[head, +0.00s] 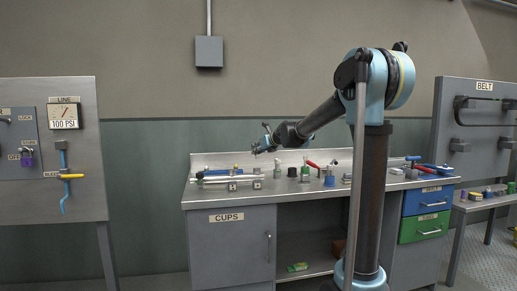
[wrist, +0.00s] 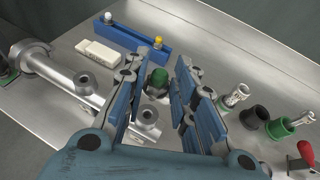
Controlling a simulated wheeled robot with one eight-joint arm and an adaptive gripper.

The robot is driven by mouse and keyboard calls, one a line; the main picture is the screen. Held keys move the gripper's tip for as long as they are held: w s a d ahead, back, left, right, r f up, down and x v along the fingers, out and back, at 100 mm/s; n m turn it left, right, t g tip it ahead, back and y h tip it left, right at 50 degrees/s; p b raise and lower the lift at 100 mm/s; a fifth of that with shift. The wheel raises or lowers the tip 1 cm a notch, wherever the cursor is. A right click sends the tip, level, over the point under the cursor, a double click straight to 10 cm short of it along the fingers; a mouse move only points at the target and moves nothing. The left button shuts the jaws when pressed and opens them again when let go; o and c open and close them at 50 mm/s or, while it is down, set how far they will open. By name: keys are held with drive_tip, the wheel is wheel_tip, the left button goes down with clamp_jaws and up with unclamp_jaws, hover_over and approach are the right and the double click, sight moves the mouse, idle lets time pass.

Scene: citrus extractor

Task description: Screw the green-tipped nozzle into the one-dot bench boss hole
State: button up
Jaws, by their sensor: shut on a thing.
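The green-tipped nozzle (wrist: 158,79) shows as a dark green tip between the blue finger pads in the wrist view. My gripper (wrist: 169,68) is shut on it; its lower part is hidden. In the head view my gripper (head: 264,147) is above the left part of the bench. A silver pipe fitting (wrist: 60,80) lies below and left in the wrist view. It has one round boss (wrist: 86,84) with a dark hole and another boss (wrist: 148,117) just below the green tip, partly hidden by the fingers. Dot marks cannot be made out.
A blue rack (wrist: 135,40) holds a white-tipped nozzle (wrist: 108,17) and a yellow-tipped nozzle (wrist: 160,43). A white block (wrist: 102,50) lies beside it. Dark and green holders with metal fittings (wrist: 282,126) and a red-handled part (wrist: 305,155) stand at right. Bare bench lies behind the rack.

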drive_tip(key=shift+f, duration=1.8)
drive_tip(key=shift+d+f, duration=0.15)
drive_tip(key=shift+f, duration=1.2)
idle(0.5)
drive_tip(key=o, duration=1.1)
drive_tip(key=shift+o, duration=0.2)
drive_tip(key=v, duration=1.2)
drive_tip(key=shift+f, duration=0.15)
